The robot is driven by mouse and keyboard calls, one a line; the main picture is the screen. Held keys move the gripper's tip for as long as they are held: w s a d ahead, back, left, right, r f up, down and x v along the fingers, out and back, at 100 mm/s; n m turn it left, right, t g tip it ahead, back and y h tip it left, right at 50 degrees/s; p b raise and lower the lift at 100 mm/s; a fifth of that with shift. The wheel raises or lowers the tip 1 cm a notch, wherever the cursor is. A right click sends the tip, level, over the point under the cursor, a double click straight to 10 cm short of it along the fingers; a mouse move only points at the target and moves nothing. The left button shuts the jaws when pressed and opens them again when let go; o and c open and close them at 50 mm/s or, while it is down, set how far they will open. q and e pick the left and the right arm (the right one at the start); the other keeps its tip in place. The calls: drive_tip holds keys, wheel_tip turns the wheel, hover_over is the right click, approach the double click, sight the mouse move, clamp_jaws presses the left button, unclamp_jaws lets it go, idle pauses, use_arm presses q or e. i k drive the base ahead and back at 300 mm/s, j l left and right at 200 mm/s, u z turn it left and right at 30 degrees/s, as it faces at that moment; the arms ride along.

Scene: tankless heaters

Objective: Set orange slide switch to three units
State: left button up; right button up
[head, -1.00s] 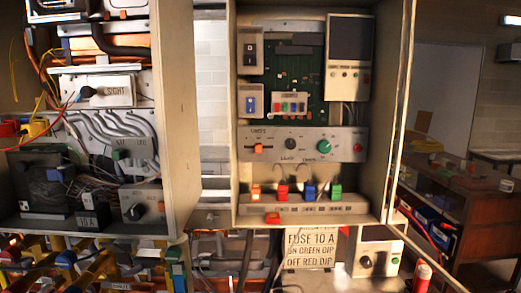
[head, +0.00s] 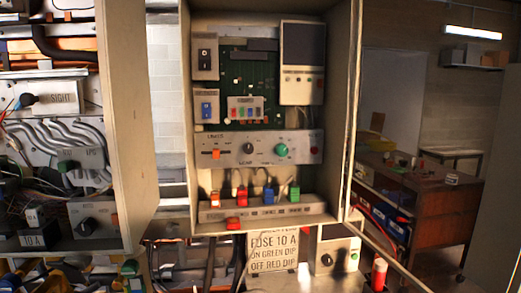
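The orange slide switch (head: 216,154) sits on the grey control panel (head: 262,149) inside the open middle cabinet. Its slot lies under a label that seems to read UNITS. The scale marks are too small to read, so I cannot tell its setting. A black knob (head: 248,148) and a green knob (head: 281,150) are to its right on the same panel. Neither of my grippers shows in the head view.
Red, blue and green plugs stand on a strip (head: 262,210) below the panel. The cabinet door (head: 352,110) stands open at the right. A sign (head: 272,256) hangs beneath. Another open cabinet (head: 122,130) is at the left; a wooden desk (head: 455,210) is far right.

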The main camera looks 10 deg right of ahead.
sight(216, 152)
drive_tip(key=l+z, duration=0.15)
drive_tip(key=l, duration=0.35)
drive_tip(key=i+l+z, duration=0.2)
drive_tip(key=l, duration=0.25)
drive_tip(key=l+z, duration=0.15)
drive_tip(key=l, duration=0.35)
drive_tip(key=i, duration=0.05)
